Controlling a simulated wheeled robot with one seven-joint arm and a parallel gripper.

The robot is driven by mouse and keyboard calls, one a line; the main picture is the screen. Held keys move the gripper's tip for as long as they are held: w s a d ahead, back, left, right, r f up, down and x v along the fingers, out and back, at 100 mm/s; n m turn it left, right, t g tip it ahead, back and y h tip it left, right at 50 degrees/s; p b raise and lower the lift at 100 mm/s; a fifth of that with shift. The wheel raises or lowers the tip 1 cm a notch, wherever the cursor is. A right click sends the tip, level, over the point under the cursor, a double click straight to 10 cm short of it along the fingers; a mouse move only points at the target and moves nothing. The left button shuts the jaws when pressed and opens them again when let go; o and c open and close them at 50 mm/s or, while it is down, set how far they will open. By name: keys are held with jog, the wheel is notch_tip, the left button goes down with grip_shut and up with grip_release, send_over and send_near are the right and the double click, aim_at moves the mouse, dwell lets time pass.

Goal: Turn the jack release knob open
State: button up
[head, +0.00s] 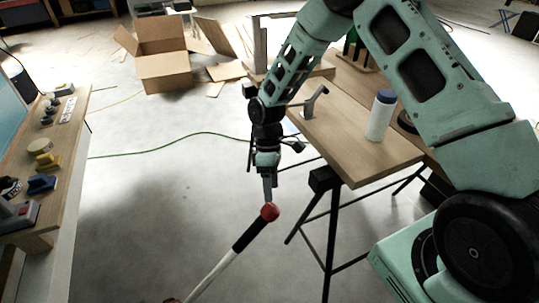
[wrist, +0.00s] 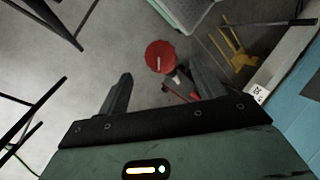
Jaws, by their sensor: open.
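The red round knob (head: 270,212) tops a tilted black-and-white handle (head: 222,264) in the head view. In the wrist view the red knob (wrist: 160,56) shows from above, with the grey and red jack body partly visible below it. My gripper (head: 269,194) points down right at the knob in the head view, its fingertips close above or beside it; I cannot tell whether they touch. In the wrist view my gripper (wrist: 162,88) has its two fingers spread wide, with nothing clamped between them. The knob lies just beyond the fingertips, between their lines.
A wooden table (head: 345,140) on black trestles stands right of my gripper, holding a white bottle (head: 380,115). A workbench (head: 50,195) with small items runs along the left. A yellow stand (wrist: 233,45) is near the jack. Floor on the left is mostly open.

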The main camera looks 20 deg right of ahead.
jog(key=v, duration=1)
